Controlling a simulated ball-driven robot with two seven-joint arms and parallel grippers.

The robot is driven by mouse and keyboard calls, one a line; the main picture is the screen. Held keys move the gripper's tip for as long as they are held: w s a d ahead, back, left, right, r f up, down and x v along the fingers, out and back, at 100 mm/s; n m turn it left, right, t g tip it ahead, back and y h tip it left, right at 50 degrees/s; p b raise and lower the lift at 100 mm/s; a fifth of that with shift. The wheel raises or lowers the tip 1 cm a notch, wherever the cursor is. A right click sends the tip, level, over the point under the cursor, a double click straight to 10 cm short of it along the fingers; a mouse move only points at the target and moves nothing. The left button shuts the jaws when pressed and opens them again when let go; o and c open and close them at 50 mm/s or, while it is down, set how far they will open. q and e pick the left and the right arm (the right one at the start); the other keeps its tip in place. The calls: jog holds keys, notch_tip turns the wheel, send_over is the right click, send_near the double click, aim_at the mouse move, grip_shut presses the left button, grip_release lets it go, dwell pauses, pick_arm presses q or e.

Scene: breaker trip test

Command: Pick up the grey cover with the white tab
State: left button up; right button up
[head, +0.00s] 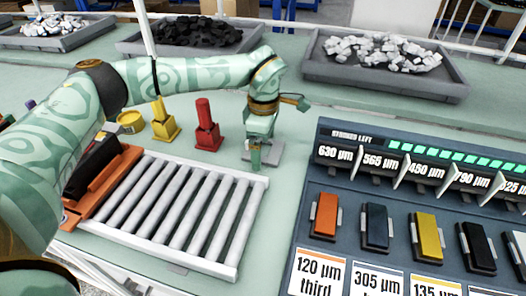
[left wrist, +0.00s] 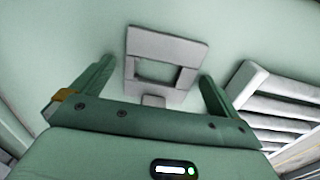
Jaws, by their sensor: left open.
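The grey cover (head: 274,154) lies on the pale green bench, partly hidden behind my left gripper in the head view. The left wrist view shows it as a flat grey square frame (left wrist: 178,47) with an opening in its middle. A small pale tab (left wrist: 153,101) sticks out on the side toward my gripper. My left gripper (head: 256,160) is just above the cover, pointing down. In the left wrist view its two fingers (left wrist: 156,72) are apart, one on each side of the cover, with nothing held between them. My right gripper is not in view.
A white slatted rack (head: 170,205) with an orange end stands left of the cover. Red (head: 205,128) and yellow (head: 162,124) blocks stand behind it. A dark panel with breakers (head: 400,225) is at the right. Trays of chunks (head: 385,82) stand at the back.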

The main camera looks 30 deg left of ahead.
pick_arm(q)
jog(key=shift+r, duration=0.1)
jog(key=c, duration=1)
